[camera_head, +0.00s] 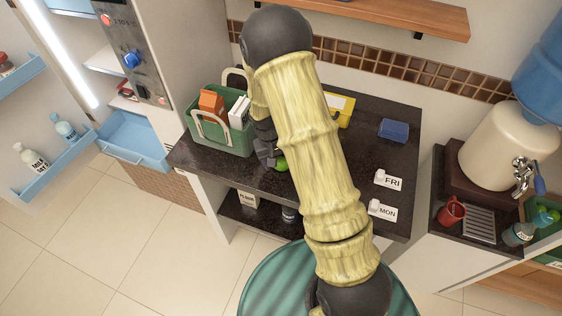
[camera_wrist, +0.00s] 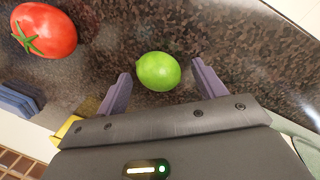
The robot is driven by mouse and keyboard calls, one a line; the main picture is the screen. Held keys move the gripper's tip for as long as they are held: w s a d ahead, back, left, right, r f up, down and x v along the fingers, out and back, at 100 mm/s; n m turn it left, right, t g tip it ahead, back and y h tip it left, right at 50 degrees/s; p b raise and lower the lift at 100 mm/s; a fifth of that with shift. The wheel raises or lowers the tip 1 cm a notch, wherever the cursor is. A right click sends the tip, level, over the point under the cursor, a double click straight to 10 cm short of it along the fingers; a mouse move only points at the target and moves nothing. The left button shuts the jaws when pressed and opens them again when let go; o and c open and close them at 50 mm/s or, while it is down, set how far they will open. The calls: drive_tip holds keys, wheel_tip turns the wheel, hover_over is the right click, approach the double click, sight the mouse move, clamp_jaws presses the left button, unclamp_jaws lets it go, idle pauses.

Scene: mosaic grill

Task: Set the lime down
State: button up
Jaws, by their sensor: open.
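The lime (camera_wrist: 158,71) is bright green and sits on the dark speckled counter (camera_wrist: 215,30) in the wrist view. My gripper (camera_wrist: 158,83) is open, with one finger on each side of the lime and a visible gap to both. In the head view the lime (camera_head: 282,163) shows partly beside my gripper (camera_head: 272,160), on the counter near its front edge. My arm hides part of the counter in the head view.
A red tomato (camera_wrist: 43,30) lies left of the lime in the wrist view. A green basket (camera_head: 222,135) with cartons stands left on the counter. A blue block (camera_head: 394,130) and FRI (camera_head: 388,181) and MON (camera_head: 382,210) labels are on the right.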

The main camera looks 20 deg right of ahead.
drive_tip(key=shift+f, duration=0.1)
drive_tip(key=shift+c, duration=0.4)
drive_tip(key=c, duration=1.1)
wheel_tip(320, 180, up, 10)
drive_tip(key=shift+r+b, duration=0.1)
drive_tip(key=shift+b, duration=0.75)
